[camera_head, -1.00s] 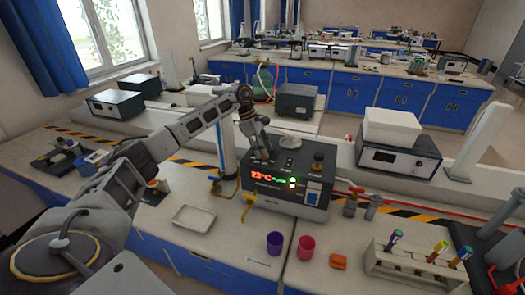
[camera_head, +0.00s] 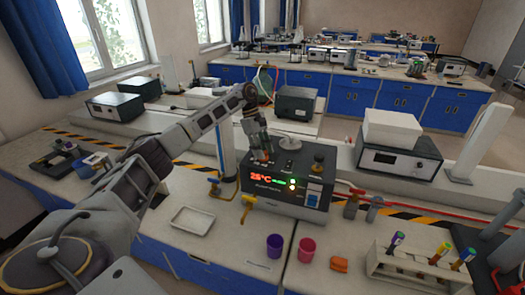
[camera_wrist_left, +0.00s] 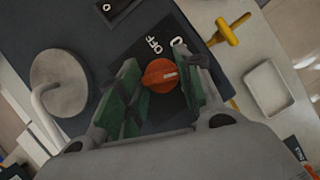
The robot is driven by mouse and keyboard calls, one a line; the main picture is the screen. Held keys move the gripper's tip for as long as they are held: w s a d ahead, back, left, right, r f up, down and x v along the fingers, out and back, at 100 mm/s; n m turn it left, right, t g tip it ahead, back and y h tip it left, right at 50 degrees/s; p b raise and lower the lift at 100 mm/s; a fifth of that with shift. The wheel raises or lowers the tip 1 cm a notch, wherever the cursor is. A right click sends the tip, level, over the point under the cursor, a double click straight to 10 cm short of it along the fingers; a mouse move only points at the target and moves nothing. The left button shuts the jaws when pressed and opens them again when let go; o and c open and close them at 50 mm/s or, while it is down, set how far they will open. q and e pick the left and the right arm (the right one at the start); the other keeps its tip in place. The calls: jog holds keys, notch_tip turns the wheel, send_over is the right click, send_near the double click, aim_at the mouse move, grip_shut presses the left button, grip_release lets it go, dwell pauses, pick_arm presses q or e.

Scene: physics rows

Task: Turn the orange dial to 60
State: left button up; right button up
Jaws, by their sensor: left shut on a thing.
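The orange dial (camera_wrist_left: 160,75) sits on a dark panel with white "OFF" and "0" marks, in the left wrist view. My left gripper (camera_wrist_left: 163,82) has its green-lined fingers on both sides of the dial and is shut on it. In the head view my left gripper (camera_head: 261,157) reaches down onto the top left of the dark device (camera_head: 262,200), and hides most of the dial. The device's red display (camera_head: 268,179) reads about 25 °C. My right gripper is not in view.
A white tray (camera_head: 193,220) lies left of the device. A tube rack (camera_head: 415,266) stands at right. A yellow-handled valve (camera_head: 248,202) is at the device's front left.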

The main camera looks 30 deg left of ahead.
pick_arm(q)
jog(key=shift+r, duration=0.1)
jog(key=o, duration=1)
jog(key=shift+r, duration=0.1)
jog(key=shift+v, duration=5.9)
jog(key=shift+a, duration=0.1)
